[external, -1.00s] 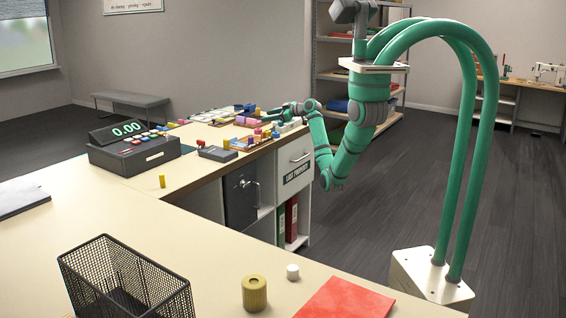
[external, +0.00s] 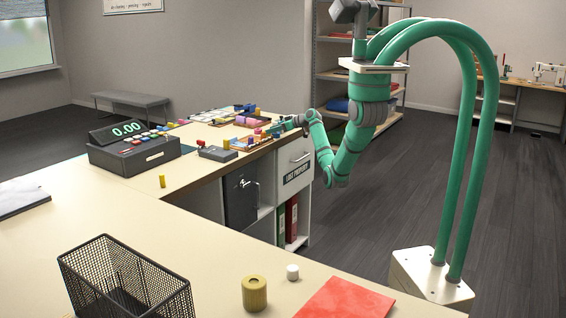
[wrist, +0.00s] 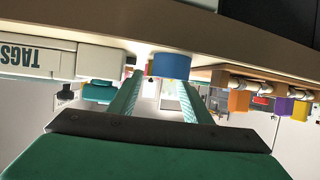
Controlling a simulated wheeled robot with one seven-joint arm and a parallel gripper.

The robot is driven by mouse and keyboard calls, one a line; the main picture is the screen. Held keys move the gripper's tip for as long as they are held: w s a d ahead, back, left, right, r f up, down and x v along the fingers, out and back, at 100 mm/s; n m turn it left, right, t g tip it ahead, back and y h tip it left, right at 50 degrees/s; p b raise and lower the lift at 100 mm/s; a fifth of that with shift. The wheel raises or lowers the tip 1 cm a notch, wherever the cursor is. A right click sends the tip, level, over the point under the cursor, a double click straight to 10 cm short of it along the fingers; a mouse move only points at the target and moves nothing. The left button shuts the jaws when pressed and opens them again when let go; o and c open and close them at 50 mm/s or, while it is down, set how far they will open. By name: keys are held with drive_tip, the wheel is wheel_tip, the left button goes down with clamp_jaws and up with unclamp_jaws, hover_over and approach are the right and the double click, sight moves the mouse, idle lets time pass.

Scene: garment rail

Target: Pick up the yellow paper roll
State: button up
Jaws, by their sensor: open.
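A dull yellow roll (external: 255,293) with a hole in its top stands upright on the near counter in the external view. A smaller yellow cylinder (external: 162,181) stands alone on the counter farther back; I cannot tell which is the paper roll. My gripper (external: 284,127) is far from both, at the right edge of the back counter. In the wrist view its two green fingers (wrist: 158,90) are apart, with nothing visibly held. A blue block (wrist: 170,65) shows beyond the fingertips. Neither yellow thing is clearly seen in the wrist view.
A black mesh basket (external: 125,275), a white cylinder (external: 292,272) and a red sheet (external: 345,299) are on the near counter. A cash register (external: 134,147) and several coloured small items stand on the back counter. The near counter's middle is clear.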

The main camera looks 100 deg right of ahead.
drive_tip(key=shift+x, duration=1.75)
drive_tip(key=c, duration=0.8)
